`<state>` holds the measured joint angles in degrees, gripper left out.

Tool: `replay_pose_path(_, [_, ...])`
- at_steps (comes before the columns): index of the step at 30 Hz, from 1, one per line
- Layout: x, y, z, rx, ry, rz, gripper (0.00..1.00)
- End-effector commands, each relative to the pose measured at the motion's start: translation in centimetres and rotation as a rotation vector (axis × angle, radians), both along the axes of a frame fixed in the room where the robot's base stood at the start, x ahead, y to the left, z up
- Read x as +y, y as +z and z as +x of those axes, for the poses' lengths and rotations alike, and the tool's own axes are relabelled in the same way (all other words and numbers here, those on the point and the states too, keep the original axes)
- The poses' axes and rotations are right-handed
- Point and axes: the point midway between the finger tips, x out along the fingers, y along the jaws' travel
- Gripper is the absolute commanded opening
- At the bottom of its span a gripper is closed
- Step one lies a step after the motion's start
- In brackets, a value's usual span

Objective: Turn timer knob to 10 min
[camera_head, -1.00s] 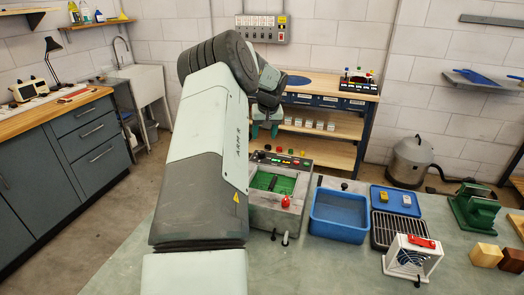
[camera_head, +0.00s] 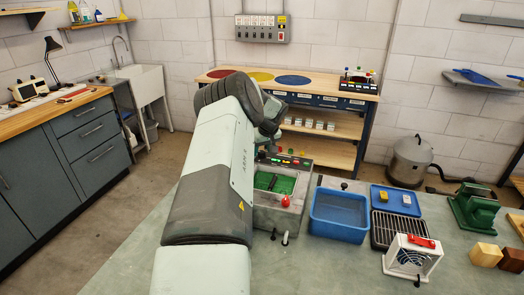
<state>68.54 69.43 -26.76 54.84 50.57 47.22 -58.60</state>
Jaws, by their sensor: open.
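The grey drum machine (camera_head: 293,217) stands on the bench right of my arm, with a green-lined opening (camera_head: 285,184). Its dark rear control panel (camera_head: 298,162) carries a small lit display and coloured controls. A red knob-like part (camera_head: 286,201) sits at its front. I cannot tell which control is the timer knob, and no scale is readable; my arm covers the panel's left part. My gripper (camera_head: 263,143) is only partly seen under my wrist, above the panel's left end. It is open, with nothing seen in it. Contact with a knob cannot be made out.
A blue tub (camera_head: 314,225) stands right of the machine, beside a dark rack (camera_head: 390,241), a blue tray (camera_head: 415,209) and a white fan box (camera_head: 397,266). A green device (camera_head: 470,214) and wooden blocks lie farther right. The bench front is clear.

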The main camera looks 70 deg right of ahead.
Motion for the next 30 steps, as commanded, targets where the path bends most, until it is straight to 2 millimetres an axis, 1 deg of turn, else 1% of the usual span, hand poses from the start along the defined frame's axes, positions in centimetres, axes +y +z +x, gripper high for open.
replay_pose_path(3, [-0.18, -0.64, 0.23, 0.0, 0.001, 0.0, 0.57])
replay_pose_path(11, [-0.21, -0.71, 0.26, -0.001, 0.0, 0.0, 0.57])
replay_pose_path(12, [-0.21, -0.71, 0.26, -0.001, 0.0, 0.0, 0.54])
replay_pose_path(14, [-0.21, -0.71, 0.26, -0.001, 0.0, 0.0, 0.45])
replay_pose_path(22, [-0.2, -0.7, 0.26, -0.001, 0.0, 0.0, 0.04])
replay_pose_path(30, [-0.18, -0.67, 0.3, 0.0, -0.026, 0.0, 0.03])
